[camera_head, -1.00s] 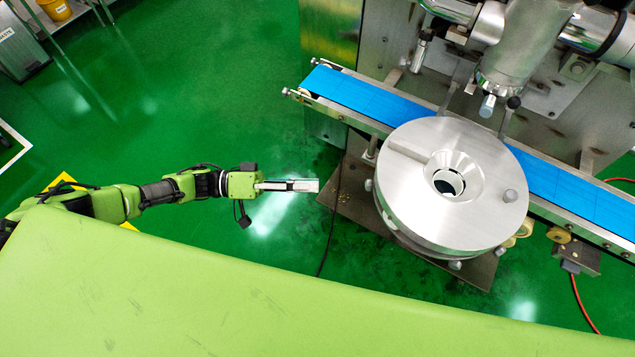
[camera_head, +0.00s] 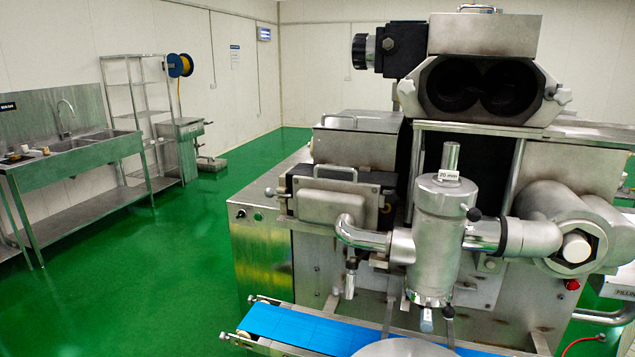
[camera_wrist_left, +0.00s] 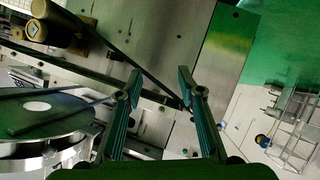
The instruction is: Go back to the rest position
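My left gripper (camera_wrist_left: 159,80) shows in the left wrist view, with its two fingers apart and nothing between them. A round metal disc (camera_wrist_left: 50,118) of the machine is at the left of that view, apart from the fingers. The encrusting machine (camera_head: 330,230) fills the right of the head view. Neither of my arms shows in the head view now, and my right gripper is in no view.
The machine's blue conveyor (camera_head: 300,330) and the top of the round metal disc (camera_head: 405,349) show at the bottom of the head view. A steel sink bench (camera_head: 75,160) and a wire shelf (camera_head: 135,95) stand along the left wall. Green floor (camera_head: 170,260) is clear between them.

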